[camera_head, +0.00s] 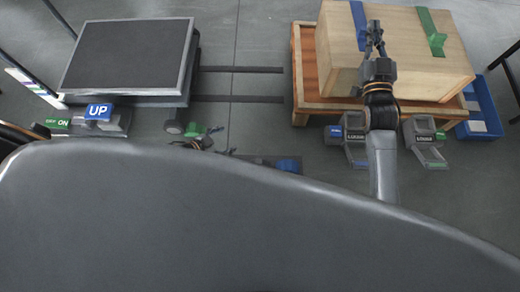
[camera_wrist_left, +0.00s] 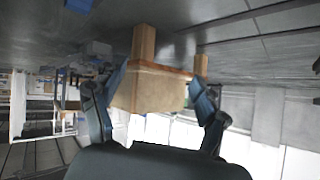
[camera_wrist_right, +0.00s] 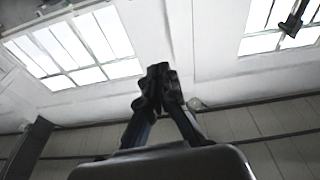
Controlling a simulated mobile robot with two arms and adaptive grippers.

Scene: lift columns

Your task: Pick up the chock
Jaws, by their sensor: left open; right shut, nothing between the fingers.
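A small green piece (camera_head: 194,130), which may be the chock, shows on the floor beside the lift's wheel in the head view. I cannot make out its full shape. My left gripper (camera_head: 213,134) is small and partly hidden beside it; I cannot tell whether they touch. In the left wrist view my left gripper (camera_wrist_left: 155,95) has its fingers spread, with nothing held between them. My right gripper (camera_head: 375,35) is above the wooden crate in the head view, shut and empty; the right wrist view shows its fingertips (camera_wrist_right: 158,75) together.
A lift with a dark top (camera_head: 128,55) stands left, with an UP pedal (camera_head: 98,111) and a green ON pedal (camera_head: 58,123). A blue bin (camera_head: 484,105) is right. Two floor rails (camera_head: 240,69) lie between.

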